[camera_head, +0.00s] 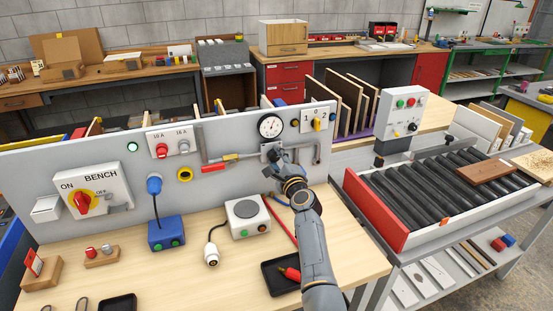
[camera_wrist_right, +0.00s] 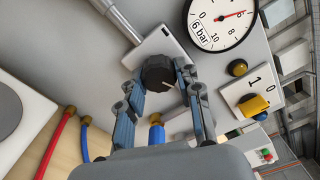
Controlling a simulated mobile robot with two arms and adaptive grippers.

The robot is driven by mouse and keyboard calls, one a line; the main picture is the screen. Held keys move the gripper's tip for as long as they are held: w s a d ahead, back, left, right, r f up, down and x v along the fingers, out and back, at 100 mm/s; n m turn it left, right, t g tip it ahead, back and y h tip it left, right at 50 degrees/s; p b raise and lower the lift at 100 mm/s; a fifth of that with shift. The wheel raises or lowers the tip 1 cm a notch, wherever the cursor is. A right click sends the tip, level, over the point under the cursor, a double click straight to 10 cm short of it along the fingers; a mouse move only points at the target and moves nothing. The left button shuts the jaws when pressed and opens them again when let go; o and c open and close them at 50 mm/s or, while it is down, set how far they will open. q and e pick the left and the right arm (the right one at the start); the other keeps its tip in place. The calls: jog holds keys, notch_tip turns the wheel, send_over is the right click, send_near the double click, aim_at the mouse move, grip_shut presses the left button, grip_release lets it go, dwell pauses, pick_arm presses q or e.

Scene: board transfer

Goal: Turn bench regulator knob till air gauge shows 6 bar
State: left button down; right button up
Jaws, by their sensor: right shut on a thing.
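The round white air gauge (camera_head: 270,126) is on the grey panel, just above my right gripper (camera_head: 275,153). In the right wrist view the gauge (camera_wrist_right: 222,17) is at the top, partly cut off. It carries a "6 bar" label, and its red needle points right, near the 6 mark; the exact reading is too small to tell. The dark regulator knob (camera_wrist_right: 157,73) sits in front of a light block on the panel. My right gripper (camera_wrist_right: 160,85) is shut on the knob, a finger on each side. In the head view the gripper largely hides the knob. My left gripper is not in view.
A red-handled valve (camera_head: 215,165) on a pipe is left of the regulator. A yellow rotary switch (camera_head: 317,124) is right of the gauge. Below stand a white device (camera_head: 247,217) and a black tray (camera_head: 283,275). A roller conveyor (camera_head: 440,190) is to the right.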

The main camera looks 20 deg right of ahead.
jog(key=shift+f, duration=0.15)
jog(key=o, duration=1.1)
jog(key=shift+o, duration=0.2)
